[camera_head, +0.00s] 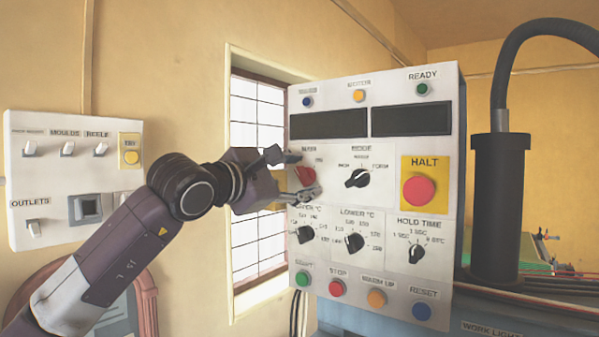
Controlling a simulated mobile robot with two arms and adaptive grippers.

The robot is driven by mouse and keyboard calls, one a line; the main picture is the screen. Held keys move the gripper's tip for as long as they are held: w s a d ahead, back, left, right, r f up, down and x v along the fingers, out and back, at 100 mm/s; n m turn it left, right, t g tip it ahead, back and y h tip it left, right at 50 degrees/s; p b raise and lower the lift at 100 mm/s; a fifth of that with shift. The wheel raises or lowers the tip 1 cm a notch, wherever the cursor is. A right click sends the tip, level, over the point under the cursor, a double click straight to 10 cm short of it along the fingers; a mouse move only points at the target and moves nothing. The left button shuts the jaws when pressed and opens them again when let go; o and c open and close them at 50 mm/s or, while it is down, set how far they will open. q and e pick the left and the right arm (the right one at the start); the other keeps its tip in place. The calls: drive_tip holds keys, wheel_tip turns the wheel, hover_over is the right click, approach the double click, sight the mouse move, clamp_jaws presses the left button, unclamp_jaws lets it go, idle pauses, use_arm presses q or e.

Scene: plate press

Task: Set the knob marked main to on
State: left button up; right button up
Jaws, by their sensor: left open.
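The main knob (305,175) is red and sits at the upper left of the white control panel (440,243), under a label that reads as main. My left gripper (292,173) is open at the knob, with one finger above it and one below it. The fingers partly cover the knob and its markings, so I cannot tell its exact setting or whether a finger touches it. My right gripper is not in view.
A black mode knob (357,178) and a red halt button (419,190) on yellow sit right of the main knob. Temperature knobs and coloured buttons lie below. A black post with a hose (495,200) stands at the right. A white switch panel (70,165) is on the left wall.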

use_arm(q)
drive_tip(key=c, duration=1.2)
drive_tip(key=shift+o, duration=0.2)
drive_tip(key=shift+f, duration=0.1)
drive_tip(key=shift+m, duration=0.3)
drive_tip(key=shift+f+m+b, duration=0.1)
drive_tip(key=shift+m+b, duration=0.55)
drive_tip(key=shift+m, duration=0.25)
drive_tip(key=m+b, duration=0.1)
drive_tip(key=m, duration=0.2)
drive_tip(key=shift+f+m, duration=0.1)
drive_tip(key=shift+m, duration=0.2)
drive_tip(key=m, duration=0.3)
drive_tip(key=shift+m, duration=0.3)
drive_tip(key=shift+f+m, duration=0.15)
drive_tip(key=shift+m, duration=2.05)
